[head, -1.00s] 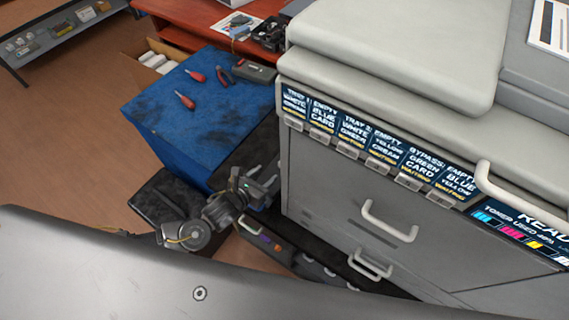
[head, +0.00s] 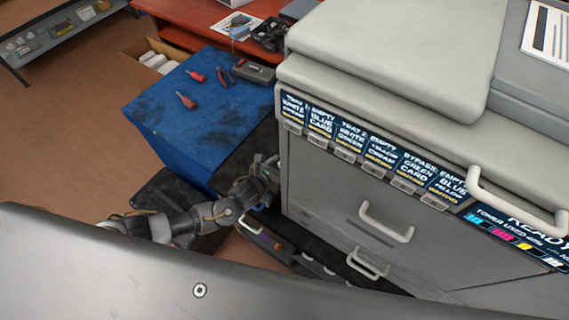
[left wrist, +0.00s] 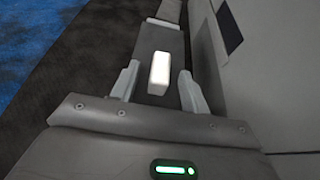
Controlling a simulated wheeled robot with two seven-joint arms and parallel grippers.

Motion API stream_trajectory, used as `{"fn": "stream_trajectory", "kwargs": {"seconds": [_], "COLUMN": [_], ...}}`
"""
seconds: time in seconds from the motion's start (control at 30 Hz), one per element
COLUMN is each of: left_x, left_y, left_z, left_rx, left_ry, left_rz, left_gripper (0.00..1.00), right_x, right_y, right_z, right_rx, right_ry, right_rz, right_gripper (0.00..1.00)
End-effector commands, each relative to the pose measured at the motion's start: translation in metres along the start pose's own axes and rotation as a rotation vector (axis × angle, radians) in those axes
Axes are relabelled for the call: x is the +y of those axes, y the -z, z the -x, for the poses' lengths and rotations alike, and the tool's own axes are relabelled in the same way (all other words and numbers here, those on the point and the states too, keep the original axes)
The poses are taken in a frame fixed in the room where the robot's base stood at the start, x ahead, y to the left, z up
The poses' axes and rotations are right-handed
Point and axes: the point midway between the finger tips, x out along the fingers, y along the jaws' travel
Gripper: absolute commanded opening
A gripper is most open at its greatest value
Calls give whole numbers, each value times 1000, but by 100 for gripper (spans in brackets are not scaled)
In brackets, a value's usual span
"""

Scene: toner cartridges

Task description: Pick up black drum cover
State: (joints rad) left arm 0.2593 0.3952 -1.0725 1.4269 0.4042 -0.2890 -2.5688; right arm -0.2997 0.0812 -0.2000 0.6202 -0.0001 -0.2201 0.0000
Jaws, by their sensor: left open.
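My left gripper (head: 268,167) is beside the left side of the printer, over the black mat. In the left wrist view my left gripper (left wrist: 159,86) is open, one finger on each side of a white block (left wrist: 159,73). The block sits on a dark grey strip (left wrist: 158,38) that looks like the drum cover, but I cannot tell for certain. Whether the fingers touch the block is unclear. In the head view the arm and hand hide this spot. My right gripper is not in view.
The grey printer (head: 330,190) stands close on the right. A blue-covered table (head: 200,130) with red screwdrivers (head: 187,100) is on the left. Low at the printer's front, an open compartment (head: 268,238) shows coloured parts. A black box (head: 155,190) is on the floor.

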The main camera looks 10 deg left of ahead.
Motion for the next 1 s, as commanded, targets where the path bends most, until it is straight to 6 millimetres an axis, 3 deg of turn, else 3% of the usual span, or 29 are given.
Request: {"fn": "stream_trajectory", "kwargs": {"seconds": [0.17, 0.5, 0.8, 1.0], "left_x": [0, 0, 0, 1], "left_y": [0, 1, -1, -15], "left_z": [0, 0, 1, 6], "left_rx": [0, 1, -1, -2], "left_ry": [0, 0, 1, 1], "left_rz": [0, -1, 0, -1], "left_gripper": [45, 1, 0, 0], "right_x": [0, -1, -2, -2], "right_y": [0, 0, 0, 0], "right_z": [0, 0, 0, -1], "right_rx": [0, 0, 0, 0], "right_ry": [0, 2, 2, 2], "right_rz": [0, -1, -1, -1], "right_gripper": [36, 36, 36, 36]}}
